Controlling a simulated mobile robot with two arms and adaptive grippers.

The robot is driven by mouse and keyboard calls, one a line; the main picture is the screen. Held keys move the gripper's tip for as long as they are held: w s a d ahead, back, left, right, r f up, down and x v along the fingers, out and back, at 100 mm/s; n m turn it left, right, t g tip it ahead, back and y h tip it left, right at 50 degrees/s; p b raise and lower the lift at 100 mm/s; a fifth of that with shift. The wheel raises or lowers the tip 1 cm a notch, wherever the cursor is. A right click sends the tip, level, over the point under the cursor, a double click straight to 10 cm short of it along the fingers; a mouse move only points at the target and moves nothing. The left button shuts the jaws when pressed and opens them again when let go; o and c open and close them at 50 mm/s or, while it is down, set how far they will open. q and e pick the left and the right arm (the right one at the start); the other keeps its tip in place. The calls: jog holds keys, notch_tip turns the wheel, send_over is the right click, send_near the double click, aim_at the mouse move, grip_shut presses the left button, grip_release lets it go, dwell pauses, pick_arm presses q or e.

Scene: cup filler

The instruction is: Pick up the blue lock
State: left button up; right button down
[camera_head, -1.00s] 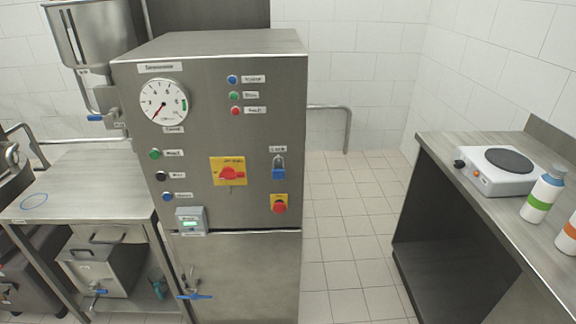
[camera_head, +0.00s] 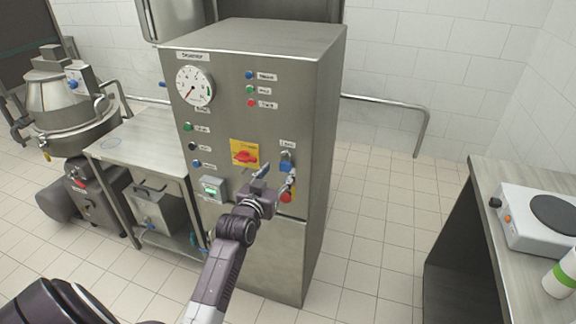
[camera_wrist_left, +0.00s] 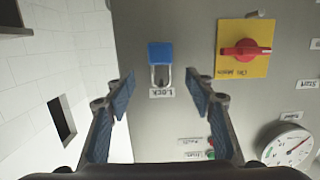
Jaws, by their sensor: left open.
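The blue lock (camera_head: 286,166) hangs by its metal shackle on the front panel of the steel cabinet, beneath a small label. In the left wrist view the blue lock (camera_wrist_left: 160,54) appears upside down, beyond and between the spread fingers. My left gripper (camera_head: 275,178) is in front of the panel, just below and beside the lock. It is open and empty, and its fingertips in the left wrist view (camera_wrist_left: 163,84) do not seem to touch the lock. My right gripper is not in view.
The steel cabinet (camera_head: 268,75) carries a red rotary switch on a yellow plate (camera_head: 244,153), a red button (camera_head: 286,197), a gauge (camera_head: 195,87) and a small display box (camera_head: 212,189). A counter with a hot plate (camera_head: 540,218) stands right. Tiled floor between is clear.

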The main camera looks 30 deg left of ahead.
aim_at(285, 164)
pick_arm(q)
jog(key=x, duration=0.1)
jog(key=p+x, duration=0.1)
jog(key=x, duration=0.2)
jog(key=shift+w+f, duration=0.3)
jog(key=shift+f, duration=0.05)
jog(key=shift+w+a+f+p, duration=0.25)
jog(key=shift+w+a+p, duration=0.05)
jog(key=shift+w, duration=0.35)
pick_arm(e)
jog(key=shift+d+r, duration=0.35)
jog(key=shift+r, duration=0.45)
pick_arm(q)
jog(key=c, duration=1.3)
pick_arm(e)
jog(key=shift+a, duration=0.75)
pick_arm(q)
jog(key=shift+r, duration=0.15)
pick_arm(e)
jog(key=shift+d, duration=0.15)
